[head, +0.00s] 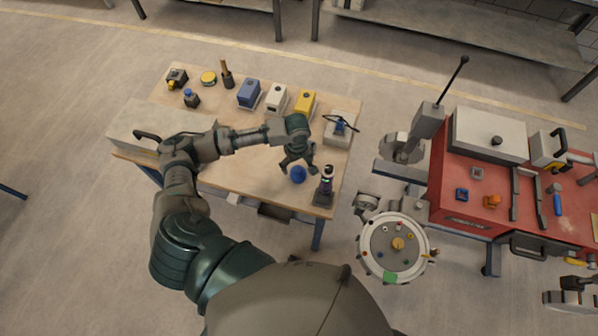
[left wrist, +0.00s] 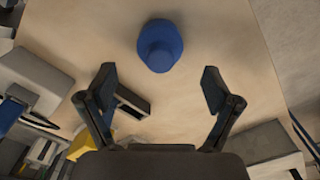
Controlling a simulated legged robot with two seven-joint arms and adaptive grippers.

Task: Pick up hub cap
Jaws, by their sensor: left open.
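A blue round stepped piece, which I take to be the hub cap (head: 298,175), lies on the wooden workbench (head: 240,181) near its front right part. In the left wrist view the hub cap (left wrist: 159,46) sits ahead of the fingertips, about centred between them, with bare wood around it. My left gripper (head: 298,167) is open and empty, pointing down just behind the hub cap. Its two spread fingers (left wrist: 158,82) show in the left wrist view, apart from the hub cap. My right gripper is not seen.
A dark upright device (head: 325,186) stands close to the right of the hub cap. Blue (head: 249,93), white (head: 276,97) and yellow (head: 304,102) boxes stand behind. The bench's middle front is clear.

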